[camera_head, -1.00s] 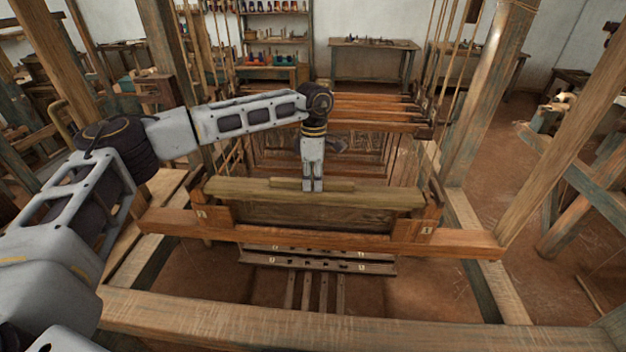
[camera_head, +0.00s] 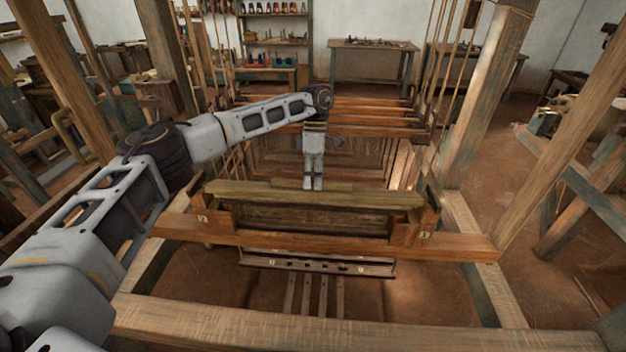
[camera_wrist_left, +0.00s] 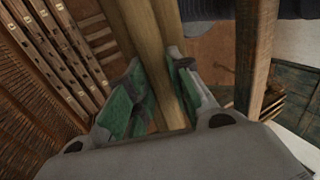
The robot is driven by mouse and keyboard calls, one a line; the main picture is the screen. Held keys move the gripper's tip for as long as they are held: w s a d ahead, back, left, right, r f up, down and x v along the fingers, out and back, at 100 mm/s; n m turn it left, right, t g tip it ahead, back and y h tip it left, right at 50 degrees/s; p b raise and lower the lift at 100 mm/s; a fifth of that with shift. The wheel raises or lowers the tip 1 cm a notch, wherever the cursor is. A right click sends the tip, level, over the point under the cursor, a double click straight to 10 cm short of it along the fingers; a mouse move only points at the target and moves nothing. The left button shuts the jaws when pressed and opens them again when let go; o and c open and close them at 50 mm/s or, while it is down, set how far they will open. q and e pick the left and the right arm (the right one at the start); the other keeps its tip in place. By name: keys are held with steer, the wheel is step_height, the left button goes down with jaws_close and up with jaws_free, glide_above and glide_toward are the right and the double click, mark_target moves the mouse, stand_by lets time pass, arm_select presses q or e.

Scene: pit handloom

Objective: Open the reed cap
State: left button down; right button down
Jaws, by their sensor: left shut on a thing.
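The reed cap (camera_head: 245,193) is the long pale wooden bar across the top of the loom's sley frame, with a short raised strip (camera_head: 343,186) along its middle. A dark wooden panel (camera_head: 300,217) lies below it. My left gripper (camera_head: 313,184) points down from above and is shut on the cap near its middle. In the left wrist view, the green-padded fingers (camera_wrist_left: 158,85) stand on either side of the cap's pale wood (camera_wrist_left: 150,35). I cannot tell whether a gap lies under the cap. My right gripper is not in view.
Slotted bars (camera_head: 315,263) lie lower. A thick front beam (camera_head: 370,335) crosses nearest me. Upright posts (camera_head: 482,100) and hanging cords flank the loom.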

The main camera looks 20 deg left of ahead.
arm_select(q)
steer(key=shift+w+r+g+p, duration=0.2)
steer(key=shift+w+g+p, duration=0.25)
steer(key=shift+g+p, duration=0.25)
steer(key=shift+w+g+p, duration=0.3)
steer(key=shift+g+p, duration=0.1)
steer(key=shift+p, duration=0.55)
steer(key=shift+w+a+g+h+p, duration=0.15)
steer(key=shift+g+h+p, duration=0.15)
steer(key=shift+p, duration=0.15)
stand_by(0.4)
stand_by(0.3)
